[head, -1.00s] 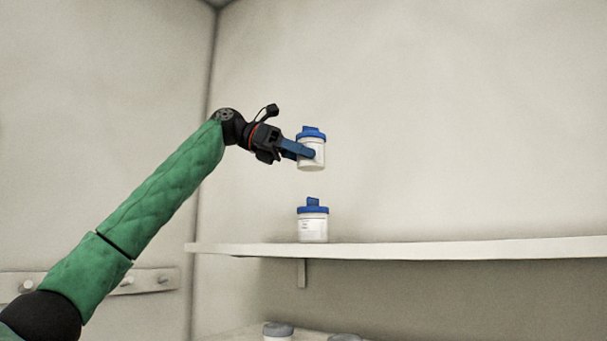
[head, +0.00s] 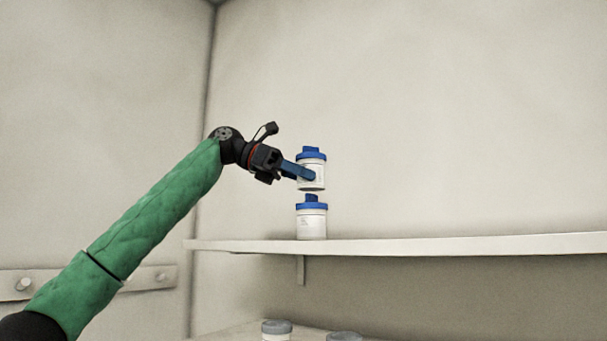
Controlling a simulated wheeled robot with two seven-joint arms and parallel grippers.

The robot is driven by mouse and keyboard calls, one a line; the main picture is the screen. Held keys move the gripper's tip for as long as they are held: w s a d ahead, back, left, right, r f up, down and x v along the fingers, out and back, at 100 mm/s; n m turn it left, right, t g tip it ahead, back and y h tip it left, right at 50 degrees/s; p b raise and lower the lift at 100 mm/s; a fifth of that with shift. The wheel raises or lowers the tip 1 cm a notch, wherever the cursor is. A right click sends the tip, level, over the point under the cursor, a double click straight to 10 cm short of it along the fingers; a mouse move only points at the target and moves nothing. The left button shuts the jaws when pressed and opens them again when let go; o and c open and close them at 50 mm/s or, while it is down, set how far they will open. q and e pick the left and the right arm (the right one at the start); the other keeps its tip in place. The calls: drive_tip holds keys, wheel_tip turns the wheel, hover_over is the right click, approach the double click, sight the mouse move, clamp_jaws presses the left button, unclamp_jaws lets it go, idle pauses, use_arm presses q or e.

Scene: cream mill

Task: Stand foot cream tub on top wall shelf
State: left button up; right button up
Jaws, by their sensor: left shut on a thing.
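A white tub with a blue lid (head: 312,157) is held in my left gripper (head: 306,174), whose blue fingers are shut on its side. The held tub is upright. Its base shows just above another white tub with a blue lid (head: 312,221), with a thin gap between them in the picture. That second tub stands upright on the top wall shelf (head: 440,246). I cannot tell from this view whether the held tub is in front of or directly over the standing one. The labels are too small to read. My right gripper is not in view.
The top shelf is bare to the right of the standing tub. Below it, two grey-lidded tubs (head: 277,329) (head: 344,337) show at the bottom edge. A peg rail (head: 150,278) is on the left wall.

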use_arm(q)
drive_tip(key=shift+s, duration=0.15)
drive_tip(key=o, duration=1.3)
drive_tip(key=shift+f, duration=0.1)
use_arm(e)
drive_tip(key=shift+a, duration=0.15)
use_arm(q)
drive_tip(key=shift+r, duration=0.45)
drive_tip(key=shift+a+r, duration=0.15)
drive_tip(key=shift+r, duration=0.1)
drive_tip(key=b+v, duration=0.4)
drive_tip(key=v, duration=0.7)
drive_tip(key=shift+a+r, duration=0.2)
drive_tip(key=shift+a, duration=0.05)
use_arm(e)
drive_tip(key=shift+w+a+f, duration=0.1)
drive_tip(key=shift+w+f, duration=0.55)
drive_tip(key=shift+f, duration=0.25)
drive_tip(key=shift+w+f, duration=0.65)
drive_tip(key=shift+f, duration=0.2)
